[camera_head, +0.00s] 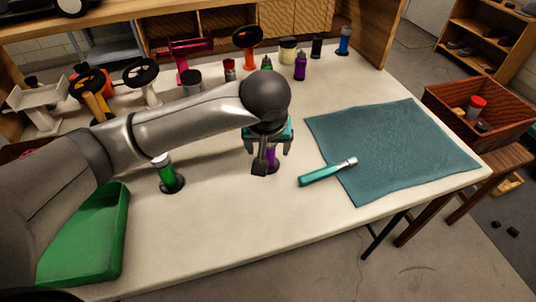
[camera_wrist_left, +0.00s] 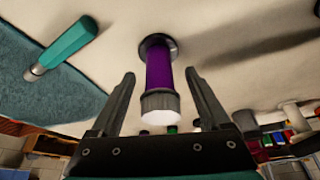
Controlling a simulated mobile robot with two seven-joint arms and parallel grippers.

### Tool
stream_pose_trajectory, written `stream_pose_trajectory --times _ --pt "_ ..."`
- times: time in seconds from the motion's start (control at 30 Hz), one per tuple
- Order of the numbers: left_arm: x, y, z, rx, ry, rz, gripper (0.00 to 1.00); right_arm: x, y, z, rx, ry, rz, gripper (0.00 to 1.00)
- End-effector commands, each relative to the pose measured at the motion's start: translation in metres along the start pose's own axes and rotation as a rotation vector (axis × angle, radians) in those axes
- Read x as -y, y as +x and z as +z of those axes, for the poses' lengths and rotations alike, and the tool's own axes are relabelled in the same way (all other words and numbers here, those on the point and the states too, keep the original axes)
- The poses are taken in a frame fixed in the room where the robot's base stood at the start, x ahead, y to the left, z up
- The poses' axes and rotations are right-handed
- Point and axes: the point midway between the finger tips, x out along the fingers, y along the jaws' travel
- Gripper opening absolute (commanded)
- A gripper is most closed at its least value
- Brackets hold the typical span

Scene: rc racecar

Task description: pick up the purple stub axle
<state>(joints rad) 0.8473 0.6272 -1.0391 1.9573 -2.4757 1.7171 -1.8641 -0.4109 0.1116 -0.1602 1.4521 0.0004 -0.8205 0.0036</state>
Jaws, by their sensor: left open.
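The purple stub axle (camera_wrist_left: 158,68) stands upright on the table, with a dark round base and a pale silver-white end cap. In the left wrist view it lies between the two fingers of my open left gripper (camera_wrist_left: 158,100), with a gap on each side. In the head view my left gripper (camera_head: 268,150) is over the axle, and only a bit of the purple stub axle (camera_head: 272,155) shows behind the fingers. My right gripper is not in view.
A teal-handled tool (camera_head: 322,174) lies partly on a teal cloth (camera_head: 400,145). A green stub axle (camera_head: 166,172) stands to the left, near a green tray (camera_head: 110,235). Several bottles and stands line the back. The table's front is clear.

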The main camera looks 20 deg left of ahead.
Motion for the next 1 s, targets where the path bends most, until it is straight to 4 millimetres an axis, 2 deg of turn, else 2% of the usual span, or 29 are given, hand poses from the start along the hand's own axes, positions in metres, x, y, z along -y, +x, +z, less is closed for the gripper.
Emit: stream_pose_trajectory --times 0.13,0.8,1.0 --pt "-0.0002 -0.0003 0.0000 0.000 0.000 0.001 0.78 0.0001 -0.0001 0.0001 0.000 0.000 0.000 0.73" --pt "-0.0003 -0.0006 0.0000 0.000 0.000 0.001 0.02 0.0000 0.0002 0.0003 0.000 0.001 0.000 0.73" --pt "-0.0004 -0.0008 -0.0003 -0.001 0.000 0.001 0.00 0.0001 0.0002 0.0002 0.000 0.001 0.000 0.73"
